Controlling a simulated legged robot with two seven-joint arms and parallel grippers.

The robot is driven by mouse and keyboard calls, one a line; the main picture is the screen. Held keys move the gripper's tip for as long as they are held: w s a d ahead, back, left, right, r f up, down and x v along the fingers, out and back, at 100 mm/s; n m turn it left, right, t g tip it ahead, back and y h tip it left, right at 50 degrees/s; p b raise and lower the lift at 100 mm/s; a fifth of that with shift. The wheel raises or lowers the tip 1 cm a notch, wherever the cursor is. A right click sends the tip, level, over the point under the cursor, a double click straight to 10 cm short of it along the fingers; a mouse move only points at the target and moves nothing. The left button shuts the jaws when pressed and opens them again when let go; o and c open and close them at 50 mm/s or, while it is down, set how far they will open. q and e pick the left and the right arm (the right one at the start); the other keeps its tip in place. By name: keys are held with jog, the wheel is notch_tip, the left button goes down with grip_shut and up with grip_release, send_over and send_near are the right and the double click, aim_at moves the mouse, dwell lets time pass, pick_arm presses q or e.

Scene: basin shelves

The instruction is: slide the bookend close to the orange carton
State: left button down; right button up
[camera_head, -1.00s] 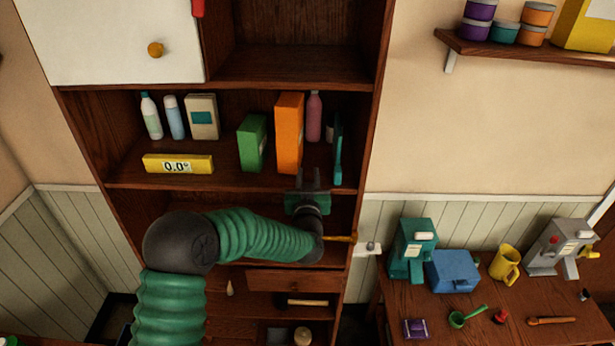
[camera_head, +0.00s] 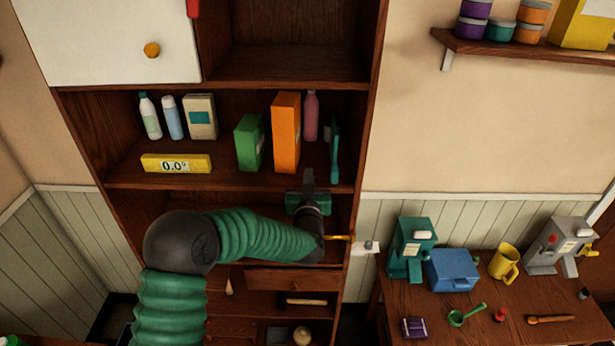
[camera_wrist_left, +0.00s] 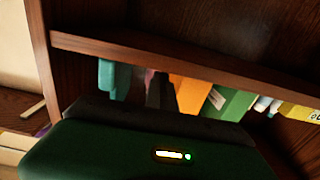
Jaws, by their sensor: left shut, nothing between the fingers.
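The orange carton (camera_head: 287,132) stands upright on the middle shelf, right of the green carton (camera_head: 250,142). The teal bookend (camera_head: 335,150) stands upright near the shelf's right end, with a gap between it and the orange carton. My left gripper (camera_head: 308,180) is shut and empty at the shelf's front edge, below and between the two. In the left wrist view the bookend (camera_wrist_left: 114,80), the orange carton (camera_wrist_left: 188,94) and the green carton (camera_wrist_left: 228,103) show, with my dark gripper (camera_wrist_left: 157,90) between bookend and orange carton. My right gripper is not in view.
A pink bottle (camera_head: 312,115) stands behind the gap. The shelf's right side wall (camera_head: 366,110) is just beyond the bookend. Bare shelf lies before the green carton.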

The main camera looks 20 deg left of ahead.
aim_at(320, 186)
pick_arm(q)
jog(key=d, duration=0.3)
jog(key=shift+r, duration=0.25)
jog(key=shift+d, duration=0.2)
jog(key=c, duration=2.2)
grip_release()
jog(key=shift+a, duration=0.4)
jog(key=c, duration=1.7)
grip_release()
jog(key=shift+a+f, duration=0.15)
jog(key=shift+a, duration=0.65)
jog(key=o, duration=0.4)
jog(key=shift+a, duration=0.25)
jog(key=shift+d, duration=0.9)
jog(key=shift+s+d, duration=0.15)
jog(key=shift+d, duration=0.1)
jog(key=b+v, duration=0.5)
jog(key=v, duration=1.1)
jog(key=shift+s+b, duration=0.2)
jog(key=shift+b, duration=0.2)
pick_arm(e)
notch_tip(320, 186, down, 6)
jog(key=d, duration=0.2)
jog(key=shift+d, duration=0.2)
